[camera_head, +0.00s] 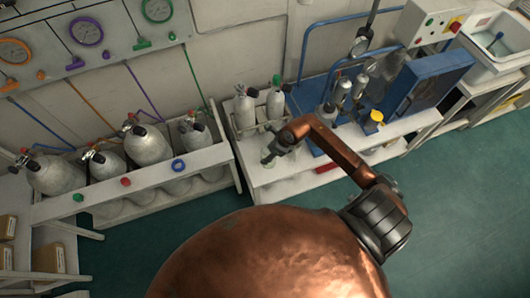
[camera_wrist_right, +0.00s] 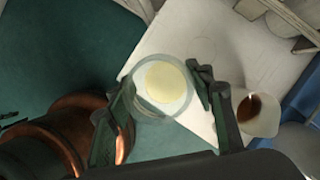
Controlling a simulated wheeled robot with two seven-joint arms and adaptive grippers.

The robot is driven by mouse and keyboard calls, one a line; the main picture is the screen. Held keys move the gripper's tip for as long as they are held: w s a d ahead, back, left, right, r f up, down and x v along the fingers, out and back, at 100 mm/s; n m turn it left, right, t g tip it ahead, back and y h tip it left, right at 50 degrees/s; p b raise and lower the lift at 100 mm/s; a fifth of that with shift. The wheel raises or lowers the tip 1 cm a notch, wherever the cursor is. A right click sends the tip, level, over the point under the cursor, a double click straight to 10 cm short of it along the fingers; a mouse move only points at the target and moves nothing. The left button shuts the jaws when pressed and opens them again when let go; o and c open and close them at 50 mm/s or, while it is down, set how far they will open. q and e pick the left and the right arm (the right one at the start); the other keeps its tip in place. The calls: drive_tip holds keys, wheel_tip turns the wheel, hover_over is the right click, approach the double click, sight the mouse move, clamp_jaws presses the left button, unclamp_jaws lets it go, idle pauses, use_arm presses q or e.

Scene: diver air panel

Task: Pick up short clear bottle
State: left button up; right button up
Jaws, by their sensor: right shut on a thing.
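The short clear bottle (camera_wrist_right: 162,85) shows from above in the right wrist view as a round glass with a pale yellow disc inside. My right gripper (camera_wrist_right: 168,100) has a dark finger on each side of it and is shut on it. In the head view the right gripper (camera_head: 279,145) is above the left part of the white bench, with the bottle (camera_head: 268,157) small and partly hidden below it. I cannot tell whether the bottle touches the bench. My left gripper is not in view.
The white bench (camera_head: 283,189) has a rack (camera_head: 236,130) of cylinders at its back left. A blue stand (camera_head: 425,80) and a yellow-topped item (camera_head: 375,117) are to the right. A pale cup with brown contents (camera_wrist_right: 258,113) is near the right finger. Grey cylinders (camera_head: 147,146) stand at left.

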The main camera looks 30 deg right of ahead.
drive_tip(key=s+r+p, duration=0.1)
drive_tip(key=s+r, duration=0.4)
drive_tip(key=s, duration=0.4)
drive_tip(key=shift+s+d, duration=0.3)
drive_tip(key=shift+s, duration=0.1)
idle(0.9)
